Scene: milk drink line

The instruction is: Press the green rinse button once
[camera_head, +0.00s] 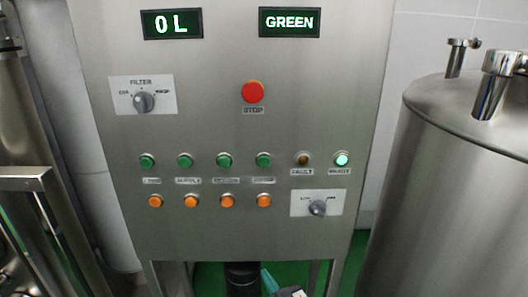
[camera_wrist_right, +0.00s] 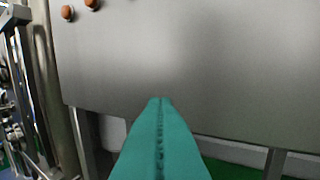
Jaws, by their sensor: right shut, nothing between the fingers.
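A row of green round buttons runs across the steel control panel (camera_head: 200,120): the first (camera_head: 147,161), second (camera_head: 185,160), third (camera_head: 224,160) and fourth (camera_head: 263,160). Their labels are too small to read surely, so I cannot tell which is rinse. My right gripper (camera_head: 269,281) shows as teal fingertips at the bottom edge of the head view, below the panel's lower edge. In the right wrist view its teal fingers (camera_wrist_right: 160,108) are shut together and empty, pointing at the lower panel. They do not visibly touch any button. My left gripper is not in view.
Several orange buttons (camera_head: 191,200) sit below the green ones. A red stop button (camera_head: 252,92), a filter knob (camera_head: 144,102), a lower knob (camera_head: 318,208) and a lit ready lamp (camera_head: 342,160) are on the panel. A steel tank (camera_head: 455,190) stands at right.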

